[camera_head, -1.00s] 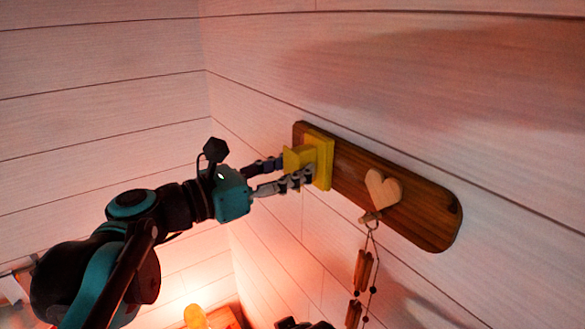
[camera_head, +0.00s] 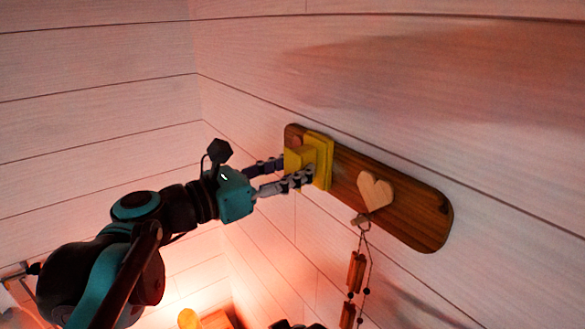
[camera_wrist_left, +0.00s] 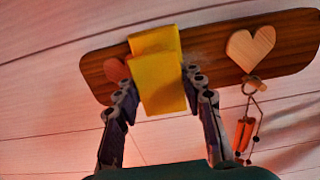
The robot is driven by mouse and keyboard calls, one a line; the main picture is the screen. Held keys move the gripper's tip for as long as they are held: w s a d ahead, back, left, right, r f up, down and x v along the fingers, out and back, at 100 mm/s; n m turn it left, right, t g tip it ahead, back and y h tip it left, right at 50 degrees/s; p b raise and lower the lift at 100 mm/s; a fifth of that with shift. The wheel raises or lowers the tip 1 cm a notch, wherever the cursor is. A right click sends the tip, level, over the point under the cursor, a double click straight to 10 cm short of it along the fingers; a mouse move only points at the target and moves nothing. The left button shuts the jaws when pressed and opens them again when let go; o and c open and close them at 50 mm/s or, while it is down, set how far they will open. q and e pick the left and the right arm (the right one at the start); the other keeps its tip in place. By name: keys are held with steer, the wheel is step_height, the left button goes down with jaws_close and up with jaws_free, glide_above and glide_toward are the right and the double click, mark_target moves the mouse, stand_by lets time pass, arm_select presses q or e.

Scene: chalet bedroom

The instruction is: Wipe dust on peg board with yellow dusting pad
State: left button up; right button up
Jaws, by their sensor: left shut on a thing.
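The brown wooden peg board (camera_head: 415,218) is mounted at a slant on the white plank wall. A pale wooden heart (camera_head: 375,191) sits on its right part; a reddish heart (camera_wrist_left: 116,70) shows left of the pad in the left wrist view. My left gripper (camera_head: 306,167) is shut on the yellow dusting pad (camera_head: 322,160) by its block-like handle. The pad is at the board's left part and appears against its face. In the left wrist view the pad (camera_wrist_left: 160,80) covers part of the board (camera_wrist_left: 290,45), and a faint greyish dust patch (camera_wrist_left: 200,56) shows just right of it. My right gripper is not clearly seen.
A wind-chime-like string of wooden pieces (camera_head: 356,270) hangs from a peg (camera_head: 361,219) below the pale heart. A glowing yellow lamp (camera_head: 189,319) stands at the bottom. The wall above the board is bare.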

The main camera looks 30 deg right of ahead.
arm_select(q)
steer(key=shift+s+d+p, duration=0.2)
steer(key=shift+s+p, duration=0.05)
steer(key=shift+s, duration=1.8)
steer(key=shift+s+d+p, duration=0.2)
steer(key=shift+s, duration=1.8)
steer(key=shift+w+a, duration=0.2)
steer(key=shift+w, duration=1.95)
steer(key=shift+w+a, duration=0.2)
steer(key=shift+w, duration=1.9)
steer(key=shift+s, duration=0.1)
steer(key=shift+s+a, duration=0.3)
steer(key=shift+a, duration=2.7)
steer(key=shift+a, duration=0.1)
